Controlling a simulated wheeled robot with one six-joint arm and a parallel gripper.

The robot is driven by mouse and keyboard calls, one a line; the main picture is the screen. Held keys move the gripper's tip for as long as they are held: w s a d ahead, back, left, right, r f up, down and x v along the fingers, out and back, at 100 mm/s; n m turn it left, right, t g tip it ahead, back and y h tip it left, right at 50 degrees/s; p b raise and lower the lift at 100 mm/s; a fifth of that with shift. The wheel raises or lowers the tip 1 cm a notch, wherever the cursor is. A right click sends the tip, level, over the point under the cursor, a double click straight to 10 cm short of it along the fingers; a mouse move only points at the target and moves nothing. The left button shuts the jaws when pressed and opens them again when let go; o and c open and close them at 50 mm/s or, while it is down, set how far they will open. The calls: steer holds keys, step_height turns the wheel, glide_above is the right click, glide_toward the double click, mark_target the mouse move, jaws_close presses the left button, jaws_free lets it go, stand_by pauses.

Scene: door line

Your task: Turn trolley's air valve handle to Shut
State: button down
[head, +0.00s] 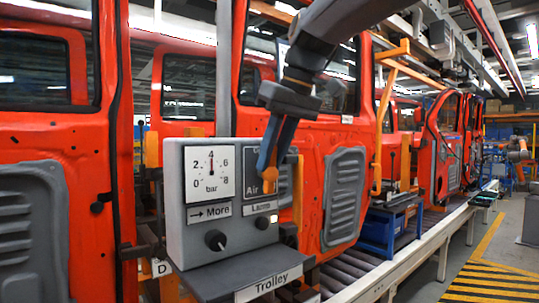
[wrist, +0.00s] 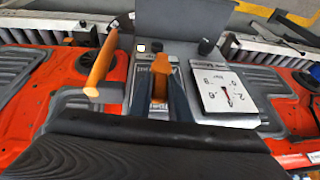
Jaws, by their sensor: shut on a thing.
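The trolley's grey control box (head: 195,245) stands in the middle of the head view, above a plate marked Trolley. Its Air panel (head: 252,160) is at upper right, partly covered by my gripper (head: 268,172). The orange air valve handle (head: 270,180) shows just at my fingertips. In the wrist view the handle (wrist: 160,72) lies between the two fingers of my gripper (wrist: 162,88), which is shut on it. The panel's position words are hidden or too small, so I cannot tell which mark the handle points to.
A bar gauge (head: 211,172) beside the handle reads about 4. An orange bar (wrist: 100,65) stands close beside my gripper. Red doors (head: 345,150) line the conveyor behind.

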steer(key=shift+w+d+f+m+g+y+p, duration=0.45)
steer(key=shift+g+y, duration=0.7)
steer(key=shift+y, duration=1.2)
steer(key=shift+w+d+f+m+g+y+p, duration=0.15)
steer(key=shift+d+f+m+g+y+p, duration=0.55)
steer(key=shift+y, duration=1.7)
steer(key=shift+w+d+f+m+g+y+p, duration=0.1)
steer(key=shift+w+d+f+m+g+y, duration=0.15)
steer(key=shift+f+m+g+y, duration=1.15)
steer(key=shift+r+n+y, duration=0.35)
steer(key=shift+r+y, duration=0.4)
steer(key=shift+y, duration=0.3)
steer(key=c, duration=1.6)
jaws_free()
steer(key=shift+c, duration=0.2)
